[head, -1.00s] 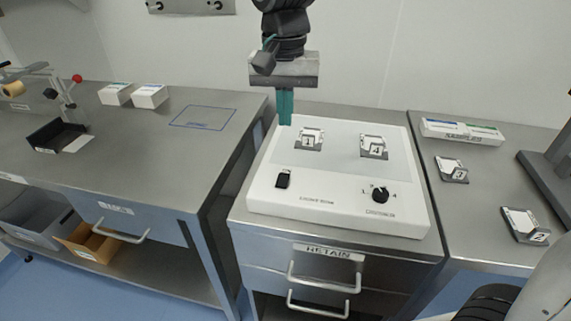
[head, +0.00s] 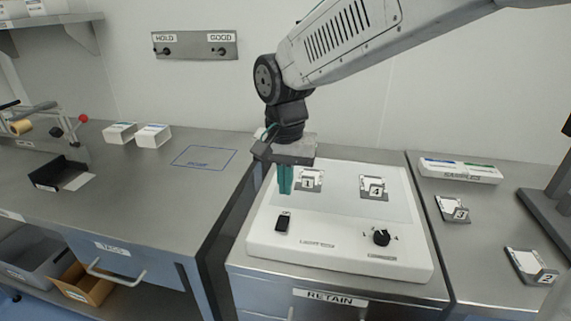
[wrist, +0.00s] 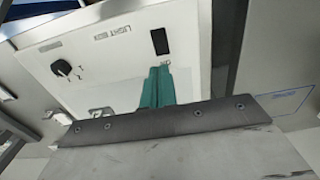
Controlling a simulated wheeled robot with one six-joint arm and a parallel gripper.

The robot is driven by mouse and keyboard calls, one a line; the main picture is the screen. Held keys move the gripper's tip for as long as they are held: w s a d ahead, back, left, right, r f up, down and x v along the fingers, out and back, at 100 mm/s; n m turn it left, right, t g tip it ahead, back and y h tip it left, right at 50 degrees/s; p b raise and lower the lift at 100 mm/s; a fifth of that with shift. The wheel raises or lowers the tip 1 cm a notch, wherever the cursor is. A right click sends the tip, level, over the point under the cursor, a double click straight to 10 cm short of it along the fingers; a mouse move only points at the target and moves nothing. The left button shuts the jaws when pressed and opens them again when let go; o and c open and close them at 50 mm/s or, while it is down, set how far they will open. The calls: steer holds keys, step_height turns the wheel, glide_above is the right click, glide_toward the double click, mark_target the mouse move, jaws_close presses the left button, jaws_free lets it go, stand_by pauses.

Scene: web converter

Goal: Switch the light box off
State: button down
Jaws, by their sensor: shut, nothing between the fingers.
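The light box (head: 340,258) is a white slab with a pale top panel, standing on the middle cabinet. Its black rocker switch (head: 283,222) is at the front left of the top, and a black rotary knob (head: 381,237) is at the front right. In the wrist view the switch (wrist: 160,41) lies just beyond the fingertips, with the knob (wrist: 62,68) to the left. My gripper (head: 285,191) is shut and empty, its teal fingers pointing down above the box's left side, behind the switch. The fingers (wrist: 157,72) appear apart from the switch.
Sample holders 1 (head: 309,181) and 4 (head: 373,188) stand on the light box, close to my fingers on the left. Holders 3 (head: 453,209) and 2 (head: 530,266) are on the right bench. The left bench has a blue outlined area (head: 203,157).

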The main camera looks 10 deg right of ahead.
mark_target(284, 219)
step_height(284, 219, down, 7)
stand_by(0.3)
steer(key=shift+a, duration=0.1)
